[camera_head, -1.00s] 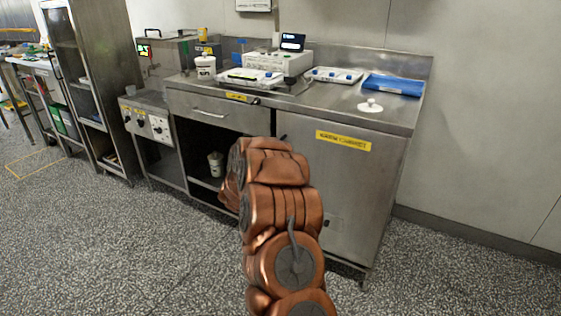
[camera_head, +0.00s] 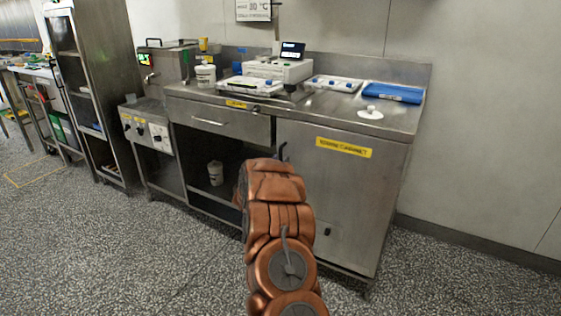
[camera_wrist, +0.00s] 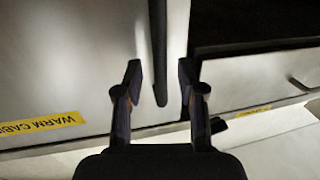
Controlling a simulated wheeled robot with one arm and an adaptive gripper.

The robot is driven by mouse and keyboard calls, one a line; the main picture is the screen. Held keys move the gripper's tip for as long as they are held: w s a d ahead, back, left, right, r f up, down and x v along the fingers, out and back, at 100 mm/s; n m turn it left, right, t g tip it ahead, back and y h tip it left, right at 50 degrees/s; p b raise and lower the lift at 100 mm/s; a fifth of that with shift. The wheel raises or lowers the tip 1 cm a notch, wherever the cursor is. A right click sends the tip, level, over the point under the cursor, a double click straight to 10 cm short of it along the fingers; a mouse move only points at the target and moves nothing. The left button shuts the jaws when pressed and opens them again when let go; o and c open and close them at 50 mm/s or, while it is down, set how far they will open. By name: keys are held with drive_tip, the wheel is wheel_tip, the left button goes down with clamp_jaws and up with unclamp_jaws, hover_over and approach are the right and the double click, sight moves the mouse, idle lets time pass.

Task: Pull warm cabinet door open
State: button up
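The warm cabinet door (camera_head: 350,195) is a flat steel panel with a yellow label (camera_head: 344,147), and it looks closed in the head view. In the wrist view the door (camera_wrist: 75,70) is on the left, with its label (camera_wrist: 42,125) tilted. A dark vertical bar handle (camera_wrist: 158,50) runs along the door's edge. My gripper (camera_wrist: 160,80) is open, with one finger on each side of the handle's lower end in the picture. A gap shows between each finger and the bar; depth is hard to tell. In the head view my arm hides the gripper and most of the handle.
The steel worktop (camera_head: 330,112) above carries a machine (camera_head: 278,68), trays and a blue pack (camera_head: 392,93). Speckled floor in front is clear.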

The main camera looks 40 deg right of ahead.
drive_tip(key=shift+w+d, duration=0.4)
drive_tip(key=shift+d, duration=0.2)
drive_tip(key=shift+c, duration=0.2)
clamp_jaws()
